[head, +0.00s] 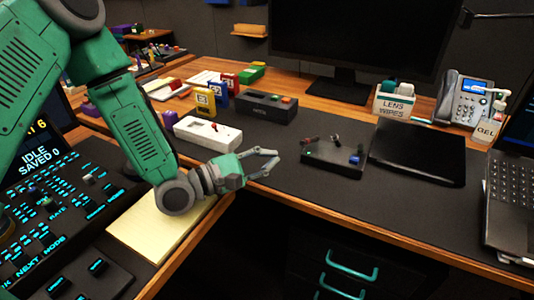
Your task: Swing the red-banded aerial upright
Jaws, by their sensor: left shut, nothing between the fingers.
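A small black panel box (330,162) sits on the dark desk mat, right of the picture's middle. Small parts stand on its top. A thin part with a reddish piece (309,140) at its back left may be the red-banded aerial, but it is too small to tell its tilt. My left gripper (276,156) is shut and empty, left of the black box and apart from it. My right gripper is not in view.
A white box (207,134) lies behind my left gripper, and a dark button box (266,107) stands farther back. A black flat pad (418,153) lies right of the panel box. A yellow notepad (150,228) lies under my left arm. The mat in front is clear.

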